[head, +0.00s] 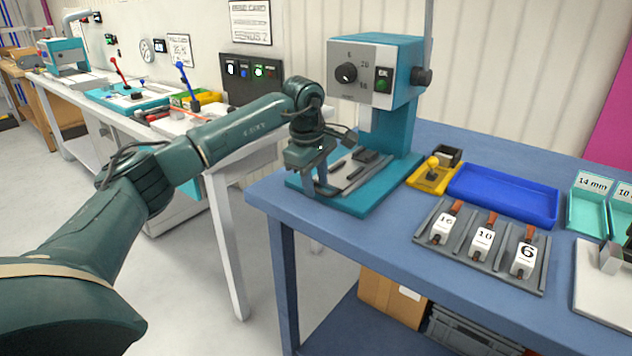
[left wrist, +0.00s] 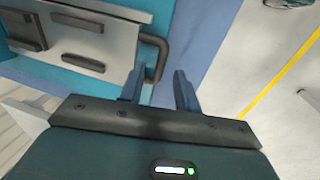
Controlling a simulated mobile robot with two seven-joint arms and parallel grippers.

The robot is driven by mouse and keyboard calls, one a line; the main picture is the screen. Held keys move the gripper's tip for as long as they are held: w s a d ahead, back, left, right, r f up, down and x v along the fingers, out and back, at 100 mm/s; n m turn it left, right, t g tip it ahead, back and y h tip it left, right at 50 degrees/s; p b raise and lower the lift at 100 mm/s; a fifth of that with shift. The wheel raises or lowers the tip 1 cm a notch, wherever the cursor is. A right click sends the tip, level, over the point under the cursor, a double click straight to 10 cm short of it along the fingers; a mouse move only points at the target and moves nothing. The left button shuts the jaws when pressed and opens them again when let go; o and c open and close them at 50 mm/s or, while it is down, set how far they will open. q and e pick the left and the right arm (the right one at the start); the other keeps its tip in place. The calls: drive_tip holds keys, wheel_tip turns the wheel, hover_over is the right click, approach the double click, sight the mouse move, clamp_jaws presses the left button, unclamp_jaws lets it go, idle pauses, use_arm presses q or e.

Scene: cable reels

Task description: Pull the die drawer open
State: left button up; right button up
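The teal bench press (head: 375,75) stands on the blue table, with a grey plate (head: 350,172) on its base. In the left wrist view the grey plate (left wrist: 85,35) carries dark blocks, and a dark looped handle (left wrist: 164,50) sticks out from its side; I take this to be the die drawer's handle. My left gripper (head: 322,186) is low at the base's left front edge. In the left wrist view its two fingers (left wrist: 158,88) are apart, with the handle's bar near the gap between them. I cannot tell whether they touch it. My right gripper is not in view.
To the right are a blue tray (head: 505,196), a yellow holder (head: 432,178), teal bins (head: 590,205) and a grey rack (head: 480,248) with numbered, red-handled tools. A white bench (head: 225,160) stands behind my left arm. Floor is free left of the blue table (head: 365,235).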

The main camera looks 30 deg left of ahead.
use_arm(q)
drive_tip(key=shift+f, duration=0.25)
drive_tip(key=shift+w, duration=0.1)
drive_tip(key=shift+c, duration=0.5)
clamp_jaws()
